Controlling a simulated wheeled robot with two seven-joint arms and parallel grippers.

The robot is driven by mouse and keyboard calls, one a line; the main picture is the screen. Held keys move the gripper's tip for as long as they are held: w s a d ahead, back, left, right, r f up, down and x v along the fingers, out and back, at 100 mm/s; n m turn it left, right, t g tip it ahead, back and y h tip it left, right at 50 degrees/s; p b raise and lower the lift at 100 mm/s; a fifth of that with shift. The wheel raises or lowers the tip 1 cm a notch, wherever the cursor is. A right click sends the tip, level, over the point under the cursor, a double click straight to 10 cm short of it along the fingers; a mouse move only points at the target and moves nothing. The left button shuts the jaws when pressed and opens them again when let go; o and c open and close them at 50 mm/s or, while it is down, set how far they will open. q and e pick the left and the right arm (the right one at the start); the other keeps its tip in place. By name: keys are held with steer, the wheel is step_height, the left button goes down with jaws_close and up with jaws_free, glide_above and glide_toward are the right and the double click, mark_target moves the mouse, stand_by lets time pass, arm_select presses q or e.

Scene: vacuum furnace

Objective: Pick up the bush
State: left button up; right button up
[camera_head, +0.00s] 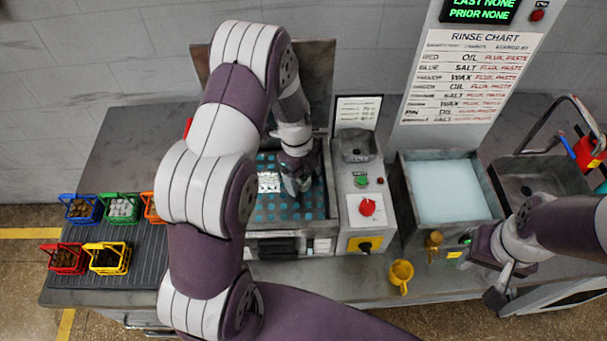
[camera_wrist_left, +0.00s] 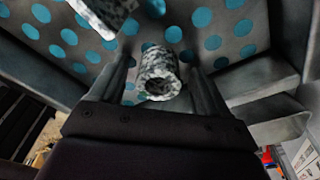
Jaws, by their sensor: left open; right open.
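The bush (camera_wrist_left: 158,75) looks like a short, hollow, mottled grey-white cylinder in the left wrist view. It lies tilted on a grey surface with teal dots (camera_wrist_left: 62,52), its open end facing the camera. My left gripper (camera_wrist_left: 160,88) is open, with one finger on each side of the bush. I cannot tell whether the fingers touch it. In the head view my left gripper (camera_head: 298,186) is down inside the dotted basin (camera_head: 290,212) and hides the bush. My right gripper (camera_head: 500,288) is open and empty at the bench's front right.
A mottled block (camera_wrist_left: 106,12) lies close beyond the bush. Basin walls surround the left gripper. A control box with a red button (camera_head: 367,207) stands right of the basin, then a pale liquid tank (camera_head: 447,190).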

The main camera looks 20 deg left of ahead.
arm_select(q)
steer(key=shift+s+r, duration=0.1)
steer(key=shift+s, duration=0.15)
steer(key=shift+c, duration=0.8)
steer(key=shift+w, duration=0.25)
steer(key=c, duration=1.2)
